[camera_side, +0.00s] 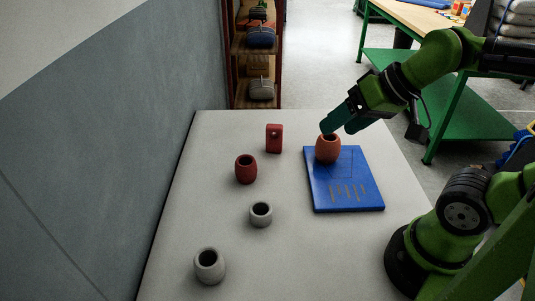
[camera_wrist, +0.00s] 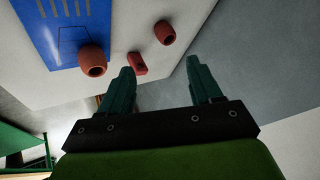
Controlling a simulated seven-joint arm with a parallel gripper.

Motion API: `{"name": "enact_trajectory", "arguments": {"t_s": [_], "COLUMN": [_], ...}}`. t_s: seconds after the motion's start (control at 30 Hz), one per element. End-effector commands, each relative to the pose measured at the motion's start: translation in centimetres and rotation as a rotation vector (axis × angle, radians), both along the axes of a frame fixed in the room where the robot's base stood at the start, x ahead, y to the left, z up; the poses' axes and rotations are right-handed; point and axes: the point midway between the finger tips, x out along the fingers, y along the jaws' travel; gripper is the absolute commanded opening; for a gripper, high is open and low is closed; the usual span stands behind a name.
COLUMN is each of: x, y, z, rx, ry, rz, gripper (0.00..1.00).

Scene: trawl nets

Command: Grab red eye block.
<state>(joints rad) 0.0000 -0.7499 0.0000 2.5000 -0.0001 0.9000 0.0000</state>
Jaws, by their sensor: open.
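The red eye block (camera_side: 274,138) is a small upright red block with a round hole near its top. It stands on the light table, left of the blue board. It also shows in the wrist view (camera_wrist: 137,64), close to the left fingertip in the picture. My gripper (camera_side: 338,123) is open with teal fingers and holds nothing. In the side view its fingertips appear just above the orange float (camera_side: 328,151), right of the red block and apart from it.
The orange float stands on the blue board's (camera_side: 347,200) far edge. A dark red float (camera_side: 246,172) stands in front of the red block and to its left. Two grey floats (camera_side: 261,216) (camera_side: 209,268) stand nearer. A grey wall (camera_side: 150,130) borders the table's left side.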

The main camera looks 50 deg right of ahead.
Motion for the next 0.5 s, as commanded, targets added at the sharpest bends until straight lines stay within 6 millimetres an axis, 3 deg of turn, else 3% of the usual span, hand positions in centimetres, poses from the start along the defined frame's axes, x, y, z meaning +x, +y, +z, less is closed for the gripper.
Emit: {"name": "enact_trajectory", "arguments": {"t_s": [0.17, 0.3, 0.37, 0.5], "x": [0.0, 0.5, 1.4, 5.2], "y": [0.0, -0.5, -1.0, -2.8], "z": [0.0, -1.1, -1.5, -2.0], "rx": [0.000, 0.005, 0.014, 0.110], "ry": [0.001, 0.053, 0.089, 0.200], "rz": [-0.001, -0.018, -0.038, -0.182], "gripper": [0.64, 0.64, 0.64, 0.64]}}
